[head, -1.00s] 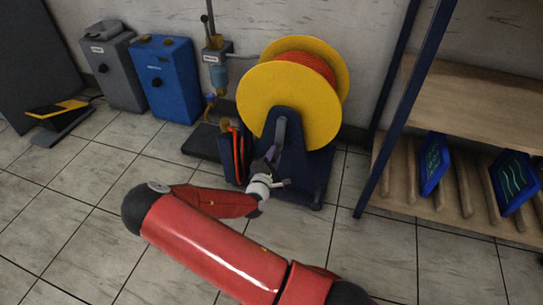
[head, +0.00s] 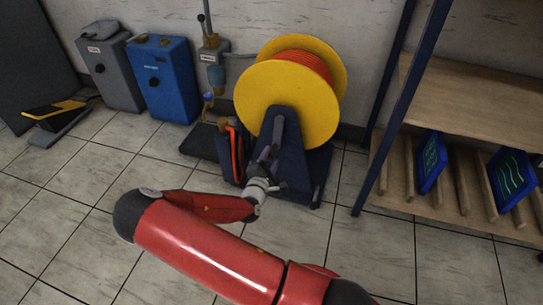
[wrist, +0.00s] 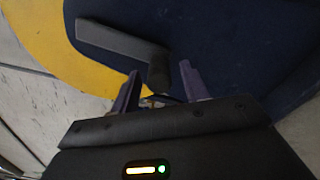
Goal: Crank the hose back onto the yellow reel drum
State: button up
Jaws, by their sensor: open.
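The yellow reel drum (head: 288,105) stands upright on a dark blue stand (head: 300,170), with orange-red hose (head: 305,64) wound between its flanges. A grey crank (head: 278,130) is on the near side of the stand. In the wrist view the crank arm (wrist: 118,41) runs across the top and its grip (wrist: 158,68) points down toward my gripper. My gripper (wrist: 159,75) is open, with one finger on each side of the grip's end. I cannot tell whether either finger touches it. In the head view my gripper (head: 267,161) is in front of the stand, low by the crank.
A dark box with an orange-red edge (head: 233,153) stands close left of my gripper. Blue (head: 163,80) and grey (head: 108,67) cabinets are at the back left. A wooden rack with blue posts (head: 405,100) stands at right.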

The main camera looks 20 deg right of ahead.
jog(key=v, duration=0.6)
dwell(0.4)
